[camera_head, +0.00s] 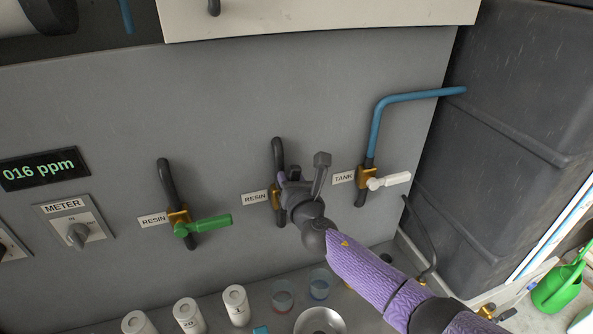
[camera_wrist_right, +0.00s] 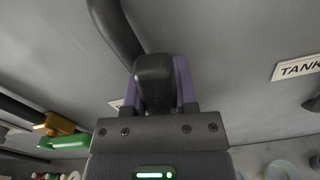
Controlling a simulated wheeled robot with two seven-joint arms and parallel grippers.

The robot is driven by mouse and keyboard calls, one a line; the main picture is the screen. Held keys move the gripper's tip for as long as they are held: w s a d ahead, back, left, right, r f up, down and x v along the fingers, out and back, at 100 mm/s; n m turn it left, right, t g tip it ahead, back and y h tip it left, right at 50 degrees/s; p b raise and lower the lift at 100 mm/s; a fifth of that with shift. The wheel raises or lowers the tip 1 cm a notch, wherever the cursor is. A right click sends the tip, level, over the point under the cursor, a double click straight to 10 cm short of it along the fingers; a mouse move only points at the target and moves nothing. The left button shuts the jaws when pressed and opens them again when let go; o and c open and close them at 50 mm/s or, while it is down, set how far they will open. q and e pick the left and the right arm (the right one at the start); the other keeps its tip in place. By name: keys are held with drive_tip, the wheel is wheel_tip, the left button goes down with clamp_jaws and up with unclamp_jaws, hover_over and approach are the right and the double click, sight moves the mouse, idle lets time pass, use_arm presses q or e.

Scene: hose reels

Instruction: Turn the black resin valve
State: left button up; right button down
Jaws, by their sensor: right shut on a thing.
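The middle valve, labelled RESIN, has a brass body (camera_head: 274,200) on a black pipe (camera_head: 278,152) in the head view. Its handle is mostly hidden there behind my right gripper (camera_head: 288,180). In the wrist view, the black handle (camera_wrist_right: 154,82) points toward the camera. It sits between the purple fingers of my right gripper (camera_wrist_right: 155,90), which is shut on it. My left gripper is not in view.
A green-handled RESIN valve (camera_head: 203,225) is to the left, and a white-handled TANK valve (camera_head: 389,181) to the right. The METER knob (camera_head: 77,235) is farther left. White bottles (camera_head: 236,306) and cups (camera_head: 319,284) stand below the panel.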

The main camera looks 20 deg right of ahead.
drive_tip(key=shift+a+r+n+p, duration=0.1)
drive_tip(key=shift+a+n+p, duration=0.6)
drive_tip(key=shift+n, duration=0.7)
drive_tip(key=shift+a, duration=0.15)
drive_tip(key=shift+c, duration=2)
unclamp_jaws()
drive_tip(key=s+p, duration=0.2)
drive_tip(key=s, duration=0.8)
drive_tip(key=shift+a, duration=0.3)
drive_tip(key=shift+w, duration=0.1)
